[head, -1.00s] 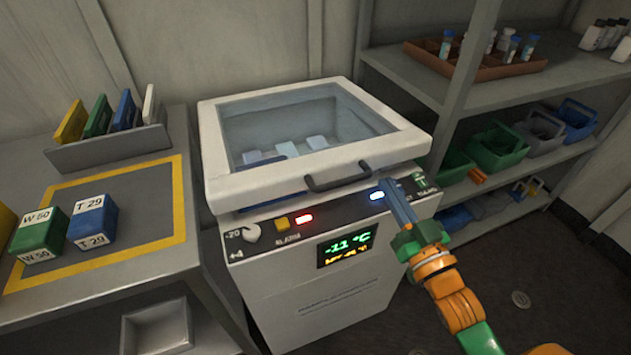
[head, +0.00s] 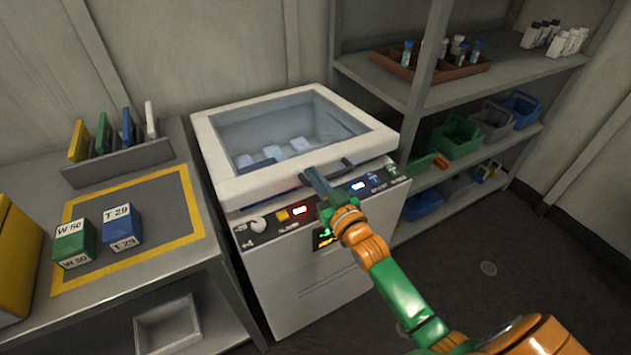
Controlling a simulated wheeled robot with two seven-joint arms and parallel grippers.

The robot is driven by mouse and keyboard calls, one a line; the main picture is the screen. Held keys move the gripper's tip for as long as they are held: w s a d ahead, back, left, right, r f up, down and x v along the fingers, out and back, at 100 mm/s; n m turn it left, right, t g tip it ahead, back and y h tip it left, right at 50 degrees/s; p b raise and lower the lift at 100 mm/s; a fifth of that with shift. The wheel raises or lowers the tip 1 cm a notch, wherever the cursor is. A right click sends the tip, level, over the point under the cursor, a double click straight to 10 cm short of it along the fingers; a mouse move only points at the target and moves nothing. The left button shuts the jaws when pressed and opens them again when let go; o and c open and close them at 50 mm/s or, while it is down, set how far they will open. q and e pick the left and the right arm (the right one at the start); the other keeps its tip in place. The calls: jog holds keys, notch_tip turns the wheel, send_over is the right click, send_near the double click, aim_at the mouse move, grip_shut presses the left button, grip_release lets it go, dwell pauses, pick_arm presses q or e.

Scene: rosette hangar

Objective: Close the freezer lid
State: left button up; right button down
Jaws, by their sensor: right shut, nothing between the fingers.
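The freezer (head: 300,285) is a white chest. Its lid (head: 290,178) has a white frame around a glass window, through which pale blocks show. The lid lies low over the body; a narrow dark line runs below its front edge, and I cannot tell whether it is fully seated. My left gripper is not in view.
The control panel (head: 258,225) has a lit red light; my right gripper partly covers its display. A bench (head: 190,262) with a W 50 box (head: 74,243) and a T 29 box (head: 122,227) stands left. Shelves (head: 395,85) with bins stand right. Floor (head: 455,250) is clear at front right.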

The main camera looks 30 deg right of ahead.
jog(key=shift+s+f, duration=0.3)
jog(key=shift+f, duration=0.35)
